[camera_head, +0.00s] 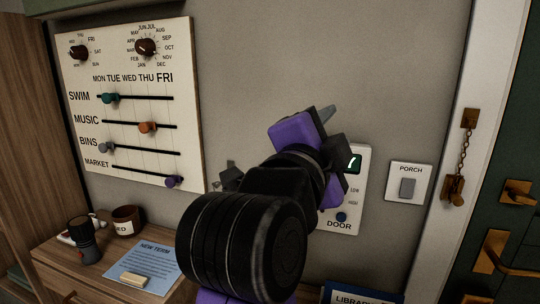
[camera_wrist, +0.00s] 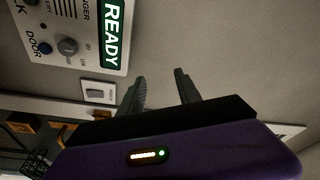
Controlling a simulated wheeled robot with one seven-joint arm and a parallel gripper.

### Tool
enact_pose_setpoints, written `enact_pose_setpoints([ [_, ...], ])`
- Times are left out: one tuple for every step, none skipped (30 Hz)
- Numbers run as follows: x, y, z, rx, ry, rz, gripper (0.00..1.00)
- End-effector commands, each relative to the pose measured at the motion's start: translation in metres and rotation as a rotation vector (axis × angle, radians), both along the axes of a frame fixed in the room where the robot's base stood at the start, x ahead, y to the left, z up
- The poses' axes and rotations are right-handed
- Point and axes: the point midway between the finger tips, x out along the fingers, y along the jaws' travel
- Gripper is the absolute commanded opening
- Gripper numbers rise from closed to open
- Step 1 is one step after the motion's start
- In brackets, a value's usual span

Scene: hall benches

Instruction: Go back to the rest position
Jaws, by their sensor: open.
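My gripper (camera_head: 328,125) is raised in front of the grey wall in the head view, with my arm covering part of the door panel (camera_head: 352,190). In the wrist view, its two dark fingers (camera_wrist: 160,86) are apart, with nothing between them. They point toward bare wall beside the door panel (camera_wrist: 60,60), which carries a green READY sign, a grey knob and a blue DOOR button. The fingers appear clear of the panel. In the head view, one fingertip shows clearly and the other is hard to make out.
A slider board (camera_head: 130,110) hangs on the left. A wooden bench (camera_head: 60,262) below it holds a dark cup (camera_head: 126,220), a black-and-grey object (camera_head: 84,240) and a blue sheet (camera_head: 146,264). A porch switch (camera_head: 408,187), a door chain (camera_head: 464,150) and a green door (camera_head: 515,120) are on the right.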

Motion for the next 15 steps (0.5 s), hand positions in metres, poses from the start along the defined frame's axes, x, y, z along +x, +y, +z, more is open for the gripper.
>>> enact_pose_setpoints([
  [0.003,0.005,-0.012,-0.114,0.009,0.035,0.4],
  [0.005,0.009,-0.018,-0.184,0.009,0.059,0.4],
  [0.006,0.015,-0.026,-0.272,0.01,0.087,0.4],
  [0.006,0.018,-0.033,-0.336,0.01,0.108,0.4],
  [0.005,0.022,-0.04,-0.397,0.01,0.127,0.4],
  [0.004,0.026,-0.051,-0.474,0.009,0.151,0.4],
  [0.003,0.029,-0.059,-0.53,0.008,0.168,0.4],
  [0.001,0.031,-0.067,-0.582,0.006,0.185,0.4],
  [-0.003,0.034,-0.079,-0.649,0.005,0.205,0.4],
  [-0.006,0.036,-0.088,-0.697,0.004,0.22,0.4],
  [-0.009,0.037,-0.098,-0.741,0.002,0.235,0.4],
  [-0.015,0.038,-0.109,-0.798,-0.001,0.252,0.4],
  [-0.019,0.039,-0.119,-0.838,-0.003,0.266,0.4],
  [-0.024,0.039,-0.128,-0.876,-0.005,0.279,0.4],
  [-0.031,0.039,-0.141,-0.924,-0.007,0.296,0.4],
])
